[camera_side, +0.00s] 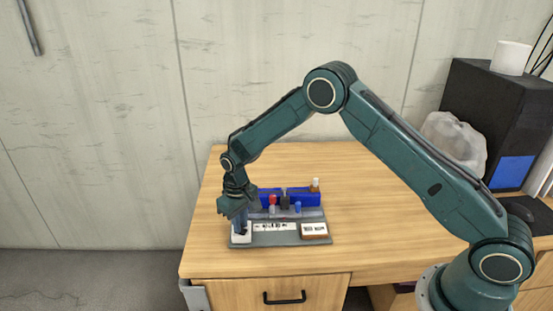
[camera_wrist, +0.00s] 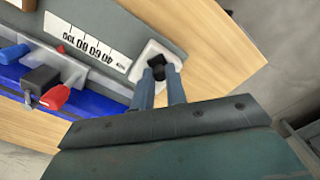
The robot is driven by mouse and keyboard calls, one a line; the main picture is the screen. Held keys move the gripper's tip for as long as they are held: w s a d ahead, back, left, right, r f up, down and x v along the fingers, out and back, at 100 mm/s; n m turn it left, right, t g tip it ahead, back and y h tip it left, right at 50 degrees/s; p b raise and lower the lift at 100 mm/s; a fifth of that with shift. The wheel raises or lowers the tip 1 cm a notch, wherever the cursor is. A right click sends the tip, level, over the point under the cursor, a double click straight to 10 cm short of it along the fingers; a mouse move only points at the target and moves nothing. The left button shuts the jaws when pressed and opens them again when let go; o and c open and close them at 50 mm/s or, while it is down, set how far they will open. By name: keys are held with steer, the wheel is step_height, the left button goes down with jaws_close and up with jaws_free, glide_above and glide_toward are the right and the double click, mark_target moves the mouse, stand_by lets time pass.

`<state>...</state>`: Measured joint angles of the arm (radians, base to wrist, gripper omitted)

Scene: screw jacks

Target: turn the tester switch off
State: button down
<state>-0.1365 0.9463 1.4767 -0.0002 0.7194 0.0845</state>
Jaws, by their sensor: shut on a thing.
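The tester is a grey board (camera_side: 285,240) on the wooden table, with a white printed scale strip that also shows in the wrist view (camera_wrist: 90,43). At its left end sits a white switch plate (camera_side: 240,240), also in the wrist view (camera_wrist: 146,54). A black switch lever (camera_wrist: 157,62) stands on this plate. My gripper (camera_side: 240,229) is down over the plate. In the wrist view its two blue-grey fingers (camera_wrist: 160,80) are shut on the black lever, one on each side. The fingers hide part of the lever, and which position it is in I cannot tell.
A blue rack (camera_side: 305,197) stands behind the board. Red (camera_side: 272,201), dark (camera_side: 284,202) and blue (camera_side: 298,207) pieces stand near it. The table (camera_side: 215,210) is clear to the left.

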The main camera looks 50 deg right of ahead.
steer(key=n, duration=0.5)
steer(key=shift+r, duration=0.1)
steer(key=shift+n, duration=0.3)
steer(key=c, duration=1.4)
jaws_free()
step_height(320, 180, up, 14)
